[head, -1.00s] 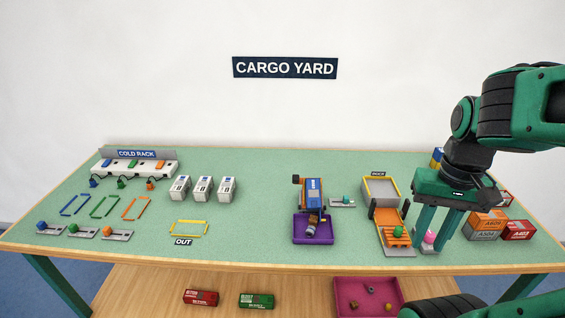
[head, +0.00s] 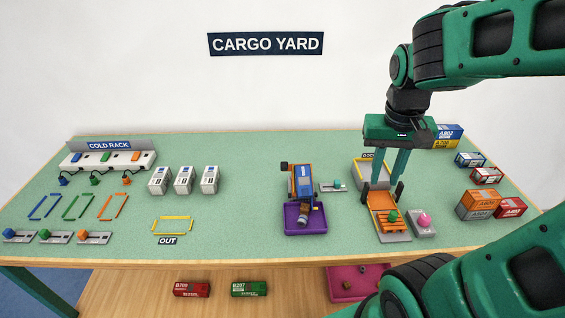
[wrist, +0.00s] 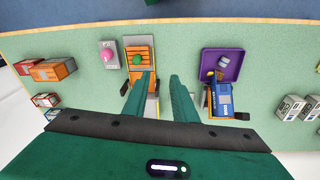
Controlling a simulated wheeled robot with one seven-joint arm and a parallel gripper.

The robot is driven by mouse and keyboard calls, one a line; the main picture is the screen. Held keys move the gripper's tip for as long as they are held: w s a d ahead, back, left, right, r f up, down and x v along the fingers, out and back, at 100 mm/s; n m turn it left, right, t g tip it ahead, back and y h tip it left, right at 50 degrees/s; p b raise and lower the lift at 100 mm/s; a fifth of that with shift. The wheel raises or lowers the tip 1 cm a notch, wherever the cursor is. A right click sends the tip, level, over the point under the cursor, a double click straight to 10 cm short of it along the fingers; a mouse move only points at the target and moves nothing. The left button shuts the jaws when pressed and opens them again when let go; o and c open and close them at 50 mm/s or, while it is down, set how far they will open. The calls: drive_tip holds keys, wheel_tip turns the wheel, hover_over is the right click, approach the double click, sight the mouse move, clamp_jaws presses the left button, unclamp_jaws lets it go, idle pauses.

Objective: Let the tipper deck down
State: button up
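The blue tipper deck (head: 304,180) is tilted, its low end toward the purple tray (head: 290,222). It also shows in the wrist view (wrist: 224,98). My gripper (head: 384,182) is open and empty, above the table over the dock area, right of the teal knob. In the wrist view its fingertips (wrist: 160,76) are well apart.
Below my gripper are an orange ramp (head: 384,203) with a green knob (head: 392,216), dark posts and the dock tray. A pink knob (head: 425,219) stands right of the ramp. Containers (head: 477,204) stand at the right.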

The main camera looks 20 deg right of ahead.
drive_tip(key=w+a+n+t, duration=0.1)
drive_tip(key=w+a, duration=0.6)
drive_tip(key=w, duration=0.3)
drive_tip(key=n+t, duration=0.1)
drive_tip(key=t, duration=0.1)
approach(284, 162)
drive_tip(key=x, duration=1)
drive_tip(key=shift+w+d+f, duration=0.1)
drive_tip(key=shift+w+f, duration=0.15)
drive_tip(key=shift+w, duration=0.05)
